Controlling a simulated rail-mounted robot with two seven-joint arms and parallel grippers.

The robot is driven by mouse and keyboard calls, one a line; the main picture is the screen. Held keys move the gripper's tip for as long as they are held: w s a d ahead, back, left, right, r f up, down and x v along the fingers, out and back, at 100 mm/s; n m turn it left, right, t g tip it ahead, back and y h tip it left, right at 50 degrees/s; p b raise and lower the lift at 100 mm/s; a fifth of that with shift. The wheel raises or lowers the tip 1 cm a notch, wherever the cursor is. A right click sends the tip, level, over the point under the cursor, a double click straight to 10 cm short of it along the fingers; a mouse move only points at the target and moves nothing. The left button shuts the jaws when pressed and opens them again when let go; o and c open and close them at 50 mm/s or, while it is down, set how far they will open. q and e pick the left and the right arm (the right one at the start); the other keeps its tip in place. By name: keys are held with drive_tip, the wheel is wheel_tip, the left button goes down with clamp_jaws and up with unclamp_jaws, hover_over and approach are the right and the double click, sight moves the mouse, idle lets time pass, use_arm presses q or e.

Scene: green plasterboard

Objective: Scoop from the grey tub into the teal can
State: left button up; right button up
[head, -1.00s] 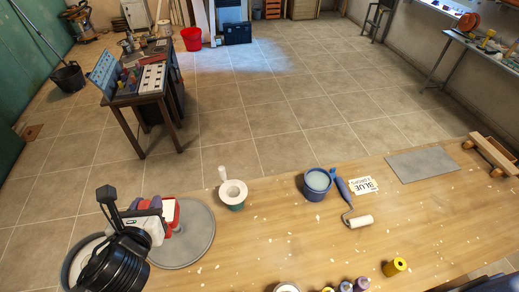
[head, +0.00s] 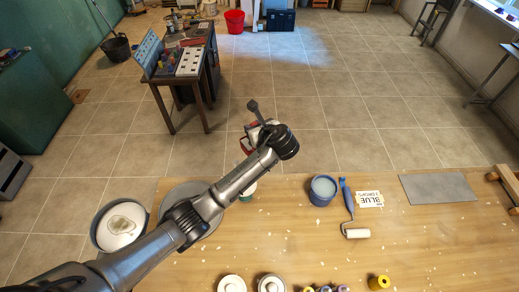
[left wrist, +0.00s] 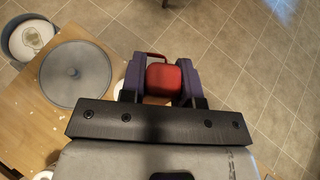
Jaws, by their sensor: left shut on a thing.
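The grey tub (head: 120,226) stands at the left end of the bench with whitish material inside; it also shows in the left wrist view (left wrist: 28,38). The teal can (head: 247,192) is mostly hidden behind my left arm in the head view. My left gripper (head: 250,138) is beyond the bench's far edge in the head picture, up and right of the tub. In the left wrist view, my left gripper (left wrist: 163,76) is shut on a red tool (left wrist: 165,76), apparently the scoop's handle. The scoop's bowl and any load are hidden. My right gripper is not in view.
A round grey lid (head: 178,193) lies between tub and can, partly under my arm. A blue pot (head: 322,191), a paint roller (head: 355,233), a label card (head: 370,199) and a grey slab (head: 438,188) lie to the right. Several small pots line the near edge.

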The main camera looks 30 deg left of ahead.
use_arm(q)
drive_tip(key=s+d+f+n+g+p, duration=0.4)
drive_tip(key=f+n+g+p, duration=0.1)
drive_tip(key=f, duration=0.5)
drive_tip(key=a+f+h+b, duration=0.3)
drive_tip(key=a+f+b, duration=0.1)
drive_tip(key=f, duration=0.2)
drive_tip(key=shift+a+f, duration=0.15)
drive_tip(key=shift+f, duration=0.15)
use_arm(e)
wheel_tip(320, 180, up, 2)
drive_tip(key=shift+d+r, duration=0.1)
use_arm(q)
drive_tip(key=shift+w, duration=0.1)
drive_tip(key=shift+f, duration=0.35)
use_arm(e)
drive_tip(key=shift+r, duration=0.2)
use_arm(q)
drive_tip(key=shift+p, duration=0.3)
